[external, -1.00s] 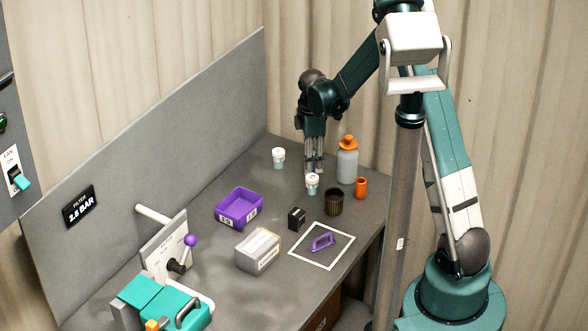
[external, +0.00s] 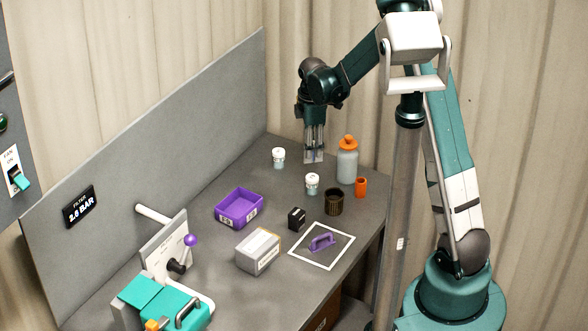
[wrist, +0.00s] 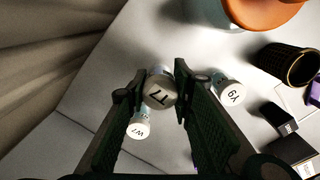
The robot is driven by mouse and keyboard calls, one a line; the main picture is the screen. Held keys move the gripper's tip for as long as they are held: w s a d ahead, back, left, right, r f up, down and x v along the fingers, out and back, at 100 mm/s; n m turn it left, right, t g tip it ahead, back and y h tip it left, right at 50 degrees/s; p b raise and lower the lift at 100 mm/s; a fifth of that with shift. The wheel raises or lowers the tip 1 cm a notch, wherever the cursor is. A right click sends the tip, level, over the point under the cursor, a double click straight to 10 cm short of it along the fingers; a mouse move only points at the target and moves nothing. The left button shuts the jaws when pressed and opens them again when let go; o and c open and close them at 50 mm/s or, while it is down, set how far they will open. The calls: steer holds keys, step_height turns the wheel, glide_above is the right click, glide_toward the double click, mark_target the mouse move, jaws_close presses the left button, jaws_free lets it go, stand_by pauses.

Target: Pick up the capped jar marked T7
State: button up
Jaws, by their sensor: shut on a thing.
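The capped jar marked T7 (wrist: 159,92) has a white lid and sits between the fingers in the wrist view, its marking turned in the picture. My gripper (wrist: 157,90) is shut on it. In the external view my gripper (external: 313,158) points down above the back of the bench, and the held jar is mostly hidden by the fingers. Another white-capped jar (external: 312,184) stands below and in front of the gripper. A third white-capped jar (external: 279,158) stands to its left. In the wrist view these two (wrist: 226,92) (wrist: 138,127) carry other markings.
A grey bottle with an orange cap (external: 347,163) stands right of the gripper. An orange cup (external: 361,188), a dark ribbed cup (external: 334,202), a small black block (external: 297,217) and a purple bin (external: 239,208) stand nearer. A grey panel (external: 170,140) borders the bench's left.

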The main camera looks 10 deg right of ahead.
steer(key=shift+r, duration=2.9)
